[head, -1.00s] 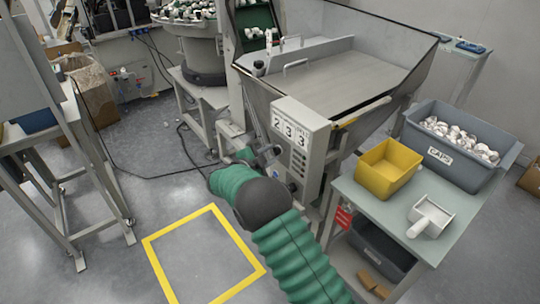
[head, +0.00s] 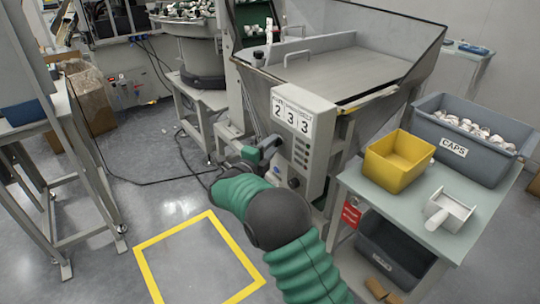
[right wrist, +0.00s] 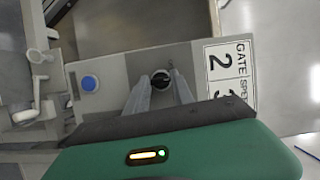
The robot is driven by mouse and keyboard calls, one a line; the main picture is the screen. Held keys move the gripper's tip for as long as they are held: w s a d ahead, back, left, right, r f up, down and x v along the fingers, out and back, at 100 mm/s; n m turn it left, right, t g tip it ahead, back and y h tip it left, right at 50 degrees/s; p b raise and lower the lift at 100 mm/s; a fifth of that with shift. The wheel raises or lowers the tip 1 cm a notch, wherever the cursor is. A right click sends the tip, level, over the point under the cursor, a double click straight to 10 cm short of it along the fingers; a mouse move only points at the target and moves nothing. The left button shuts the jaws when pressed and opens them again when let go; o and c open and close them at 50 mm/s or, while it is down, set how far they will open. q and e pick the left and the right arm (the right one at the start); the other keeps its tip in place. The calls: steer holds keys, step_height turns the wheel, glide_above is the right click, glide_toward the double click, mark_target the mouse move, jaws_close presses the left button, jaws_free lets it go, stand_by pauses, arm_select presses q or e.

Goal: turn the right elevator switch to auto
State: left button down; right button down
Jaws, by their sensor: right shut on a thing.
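The switch is a round black knob (right wrist: 161,79) on the grey face of the control box in the right wrist view. My right gripper (right wrist: 160,86) has its two grey fingers on either side of this knob, shut on it. In the head view my right gripper (head: 272,146) is at the left side of the grey control box (head: 318,150). There the gripper hides the knob it holds. The knob's exact pointing direction is too small to read. My left gripper is not in view.
A blue button (right wrist: 89,83) sits beside the knob. A metal hopper (head: 390,55) stands behind. A table at right bears a yellow bin (head: 385,172), a white scoop (head: 445,212) and a grey caps crate (head: 450,168).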

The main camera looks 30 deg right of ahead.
steer(key=shift+s+d+m+b, duration=0.15)
steer(key=shift+d+m+b, duration=0.1)
steer(key=shift+m+b, duration=0.15)
steer(key=c, duration=1.3)
jaws_free()
steer(key=shift+o, duration=1.1)
steer(key=shift+d+f, duration=0.1)
steer(key=shift+d, duration=0.1)
steer(key=shift+a, duration=0.15)
